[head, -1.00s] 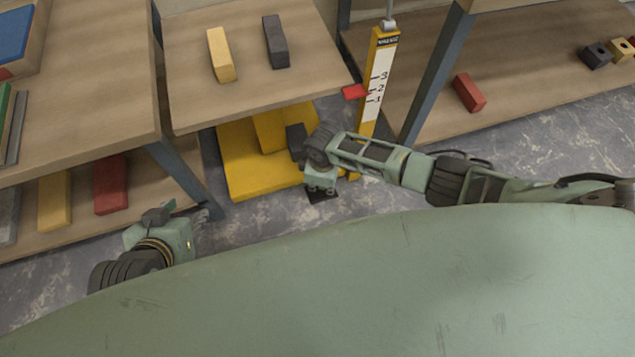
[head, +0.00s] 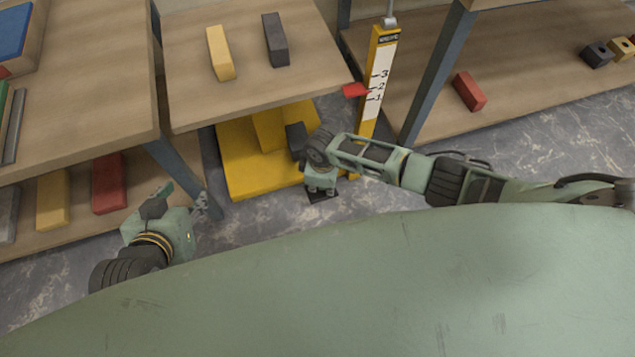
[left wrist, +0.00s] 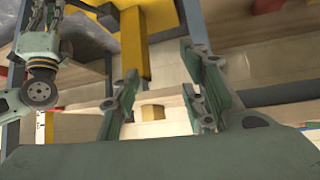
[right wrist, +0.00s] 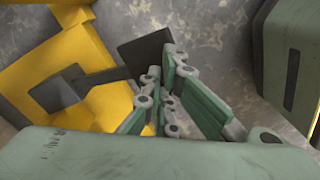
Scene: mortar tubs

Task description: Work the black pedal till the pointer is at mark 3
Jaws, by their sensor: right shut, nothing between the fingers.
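The black pedal (right wrist: 143,55) shows as a dark pad on an arm from the yellow base in the right wrist view. In the head view the pedal (head: 322,195) is low beside the base, partly hidden by my right gripper (head: 321,185). That gripper (right wrist: 163,82) is shut and empty; its fingertips overlap the pad's edge in the right wrist view, but contact is unclear. The red pointer (head: 355,90) is at about mark 2, slightly below it, on the white scale (head: 378,85). My left gripper (head: 185,205) is open and empty (left wrist: 160,75), away from the pedal.
The lift table (head: 185,95) carries a yellow block (head: 220,53) and a dark block (head: 275,40) above the yellow base (head: 245,165). Shelves stand left and right, with a red block (head: 468,92) on the right one. Grey floor is clear at right.

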